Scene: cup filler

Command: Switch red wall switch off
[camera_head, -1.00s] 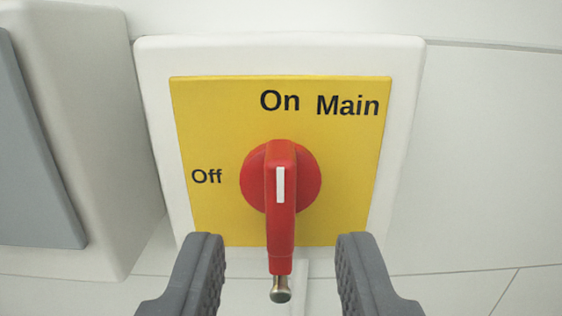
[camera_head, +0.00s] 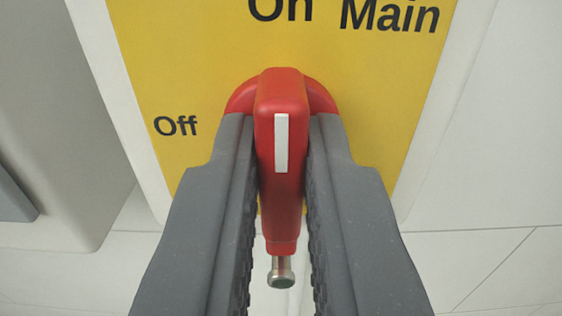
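The red wall switch (camera_head: 281,95) is a rotary knob with a long handle hanging straight down and a white mark along its front. It sits on a yellow plate (camera_head: 180,60) with the black words "Off" at left and "On" and "Main" above. The white mark is upright, below "On". A metal pin (camera_head: 281,272) sticks out of the handle's lower end. My gripper (camera_head: 281,140) has its two grey fingers closed in on either side of the handle, seemingly touching it near the fingertips. The fingers hide the lower sides of the round knob base.
A light grey box (camera_head: 70,120) with a darker front panel stands on the wall to the left of the switch. The white tiled wall (camera_head: 490,180) to the right is bare.

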